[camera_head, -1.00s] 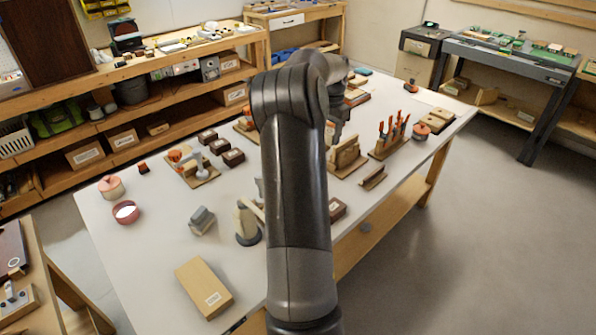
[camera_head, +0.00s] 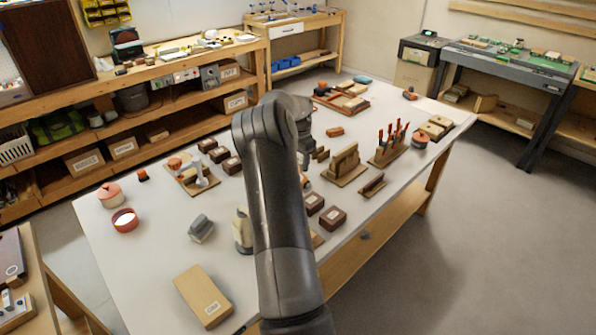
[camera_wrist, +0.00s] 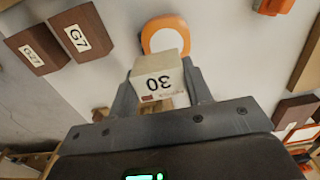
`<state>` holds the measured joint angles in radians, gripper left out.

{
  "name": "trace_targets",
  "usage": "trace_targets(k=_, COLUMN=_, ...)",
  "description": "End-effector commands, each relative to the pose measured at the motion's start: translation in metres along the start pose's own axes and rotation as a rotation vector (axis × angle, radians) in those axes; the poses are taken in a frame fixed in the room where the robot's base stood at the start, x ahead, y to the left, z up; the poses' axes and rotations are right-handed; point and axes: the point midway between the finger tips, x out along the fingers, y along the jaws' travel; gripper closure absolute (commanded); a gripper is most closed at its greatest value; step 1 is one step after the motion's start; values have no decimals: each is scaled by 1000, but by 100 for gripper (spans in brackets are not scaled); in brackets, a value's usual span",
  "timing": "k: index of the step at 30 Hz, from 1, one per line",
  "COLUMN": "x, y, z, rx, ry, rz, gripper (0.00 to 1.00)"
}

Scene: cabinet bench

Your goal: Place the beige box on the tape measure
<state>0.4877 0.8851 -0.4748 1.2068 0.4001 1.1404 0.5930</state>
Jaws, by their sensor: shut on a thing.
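My gripper (camera_wrist: 160,88) is shut on a small beige box (camera_wrist: 157,76) marked 30, held between the two fingers in the wrist view. An orange rounded thing with a pale centre (camera_wrist: 165,36), which looks like the tape measure, lies on the bench just beyond the box in that view. The box's far edge overlaps its near part in the picture; I cannot tell whether they touch. In the head view my own arm hides the gripper's fingers, the held box and probably the tape measure.
Brown labelled blocks (camera_wrist: 78,38) lie left of the gripper in the wrist view. In the head view, a tool rack (camera_head: 388,150), a wooden holder (camera_head: 345,165) and a large tan box (camera_head: 203,297) stand on the white bench (camera_head: 150,265). Its near-left part has free room.

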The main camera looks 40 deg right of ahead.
Motion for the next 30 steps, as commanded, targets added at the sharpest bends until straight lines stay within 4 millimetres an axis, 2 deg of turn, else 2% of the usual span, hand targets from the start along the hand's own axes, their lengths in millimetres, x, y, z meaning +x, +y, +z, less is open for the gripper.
trace_targets(k=5, x=8, y=-7, z=2, rx=1, ry=1, rz=0, gripper=79)
trace_targets(k=13, x=43, y=-6, z=2, rx=1, ry=0, rz=1, gripper=79)
trace_targets(k=24, x=47, y=-6, z=2, rx=1, ry=1, rz=0, gripper=79)
trace_targets(k=25, x=47, y=-6, z=2, rx=1, ry=1, rz=-1, gripper=53)
trace_targets(k=30, x=47, y=-6, z=2, rx=1, ry=1, rz=-1, gripper=39)
